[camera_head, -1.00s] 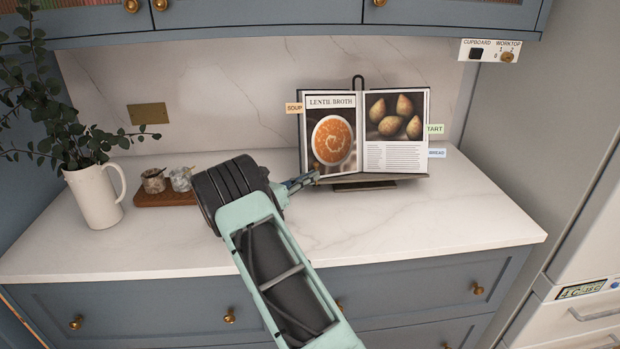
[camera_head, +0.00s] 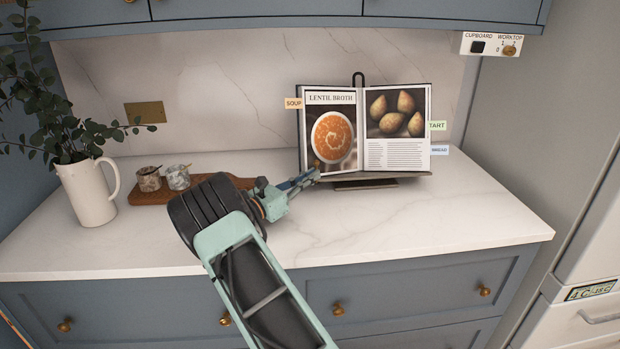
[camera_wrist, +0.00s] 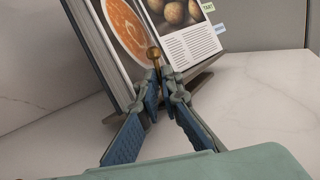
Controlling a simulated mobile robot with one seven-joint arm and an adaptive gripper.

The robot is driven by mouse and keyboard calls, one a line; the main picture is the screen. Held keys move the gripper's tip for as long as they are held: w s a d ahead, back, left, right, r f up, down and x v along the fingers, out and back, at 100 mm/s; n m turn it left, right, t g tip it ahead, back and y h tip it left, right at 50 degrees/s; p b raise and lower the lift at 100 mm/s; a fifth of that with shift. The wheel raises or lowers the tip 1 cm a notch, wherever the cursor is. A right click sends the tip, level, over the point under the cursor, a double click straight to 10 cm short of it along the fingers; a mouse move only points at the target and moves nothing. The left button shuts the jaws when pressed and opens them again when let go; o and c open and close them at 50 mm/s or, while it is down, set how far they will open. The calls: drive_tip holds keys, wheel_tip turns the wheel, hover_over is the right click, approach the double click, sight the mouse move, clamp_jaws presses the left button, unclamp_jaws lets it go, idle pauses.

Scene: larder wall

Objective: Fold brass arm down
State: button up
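The brass arm (camera_wrist: 154,56) is a thin stem with a round knob, standing up at the lower left of the open cookbook (camera_head: 388,130). In the head view its knob (camera_head: 317,163) shows small against the left page. The book rests on a dark stand (camera_head: 380,178). My gripper (camera_wrist: 160,84) reaches the stand's lower edge, its fingertips on either side of the stem below the knob. The gap between them is narrow, and I cannot tell whether they press on the stem. In the head view my gripper (camera_head: 314,177) comes in from the left.
A white jug (camera_head: 90,193) with leafy stems and a wooden board (camera_head: 200,188) with two small jars stand to the left. The marble worktop (camera_head: 440,215) is clear in front and right. Wall cupboards (camera_head: 260,10) hang above.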

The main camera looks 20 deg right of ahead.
drive_tip(key=shift+o, duration=0.5)
drive_tip(key=shift+r, duration=0.1)
wheel_tip(320, 180, up, 10)
drive_tip(key=shift+c, duration=0.3)
